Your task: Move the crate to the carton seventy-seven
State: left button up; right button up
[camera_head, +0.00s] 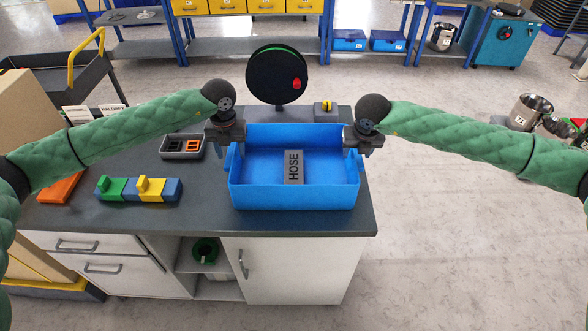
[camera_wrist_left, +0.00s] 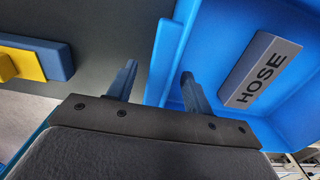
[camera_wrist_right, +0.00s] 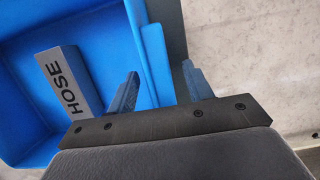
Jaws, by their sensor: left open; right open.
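A blue open crate (camera_head: 293,200) stands on the dark worktop. A grey block marked HOSE (camera_head: 294,167) lies inside it; it also shows in the left wrist view (camera_wrist_left: 262,72) and the right wrist view (camera_wrist_right: 67,82). My left gripper (camera_head: 231,150) is open at the crate's left side; in the left wrist view its fingers (camera_wrist_left: 155,85) are on either side of the crate's left wall. My right gripper (camera_head: 361,148) is open at the right side; its fingers (camera_wrist_right: 158,85) are on either side of the right wall. I cannot tell whether they touch. No carton marked seventy-seven is legible.
Left of the crate are a grey tray (camera_head: 166,154) and a row of green, blue and yellow blocks (camera_head: 138,188). A round black device (camera_head: 277,75) stands behind it. A brown carton (camera_head: 25,115) is at far left. Open floor (camera_head: 450,240) lies to the right.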

pick_arm(q)
jog(key=shift+f, duration=0.3)
pick_arm(e)
jog(key=shift+f, duration=0.3)
pick_arm(q)
jog(key=shift+c, duration=0.2)
pick_arm(e)
jog(key=shift+c, duration=0.2)
pick_arm(q)
grip_shut()
pick_arm(e)
grip_shut()
pick_arm(q)
jog(key=shift+r, duration=0.25)
pick_arm(e)
jog(key=shift+w+r, duration=0.1)
jog(key=shift+r, duration=0.15)
